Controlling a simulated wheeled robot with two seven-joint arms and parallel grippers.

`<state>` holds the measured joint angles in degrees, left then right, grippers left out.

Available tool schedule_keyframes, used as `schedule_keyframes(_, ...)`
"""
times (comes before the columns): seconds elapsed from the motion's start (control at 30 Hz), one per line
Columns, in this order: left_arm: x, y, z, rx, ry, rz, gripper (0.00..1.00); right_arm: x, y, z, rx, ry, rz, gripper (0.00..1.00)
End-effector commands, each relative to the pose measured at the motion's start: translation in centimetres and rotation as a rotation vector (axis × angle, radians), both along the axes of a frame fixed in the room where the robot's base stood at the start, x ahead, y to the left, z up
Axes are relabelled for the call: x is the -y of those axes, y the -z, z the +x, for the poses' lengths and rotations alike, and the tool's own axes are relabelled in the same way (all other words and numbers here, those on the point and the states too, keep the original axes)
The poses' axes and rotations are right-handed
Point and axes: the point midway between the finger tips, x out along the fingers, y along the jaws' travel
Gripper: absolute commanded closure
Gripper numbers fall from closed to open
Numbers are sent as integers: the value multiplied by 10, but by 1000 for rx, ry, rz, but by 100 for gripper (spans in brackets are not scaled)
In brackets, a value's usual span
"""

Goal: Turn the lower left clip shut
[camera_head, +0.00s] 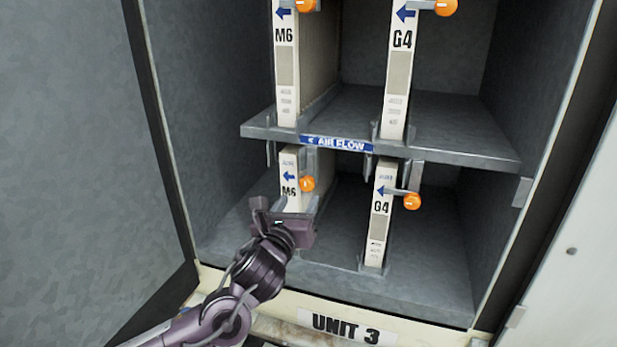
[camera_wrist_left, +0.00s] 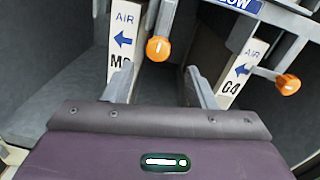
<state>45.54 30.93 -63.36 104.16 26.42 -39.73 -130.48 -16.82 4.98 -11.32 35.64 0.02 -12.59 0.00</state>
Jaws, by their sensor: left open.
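In the left wrist view the knob (camera_wrist_left: 159,48) is ahead of the gap between my fingers, right of the M6 label. Grey metal shows just above the knob; I cannot tell exactly how the clip's arm lies. My left gripper (camera_head: 285,206) is open and empty, below the knob and apart from it. Its two fingers (camera_wrist_left: 160,86) also show in the left wrist view. My right gripper is not in view.
The lower G4 filter (camera_head: 378,225) stands to the right, its clip's orange knob (camera_head: 412,201) sticking out rightward. The middle shelf (camera_head: 450,142) with an air flow label is above. The cabinet door (camera_head: 65,150) stands at the left. Two upper filters have orange knobs too.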

Motion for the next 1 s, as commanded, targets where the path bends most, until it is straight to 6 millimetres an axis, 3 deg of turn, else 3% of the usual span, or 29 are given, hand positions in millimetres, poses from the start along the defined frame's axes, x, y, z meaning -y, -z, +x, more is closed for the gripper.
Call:
schedule_keyframes(0.3,12,-3,42,0,-1,0,49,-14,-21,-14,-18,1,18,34)
schedule_keyframes(0.5,18,-1,64,-1,0,-2,49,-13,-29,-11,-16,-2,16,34)
schedule_keyframes(0.93,20,1,73,-1,1,-2,49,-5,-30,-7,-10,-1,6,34)
schedule_keyframes(1.0,20,1,72,-1,1,-2,58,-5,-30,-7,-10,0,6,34)
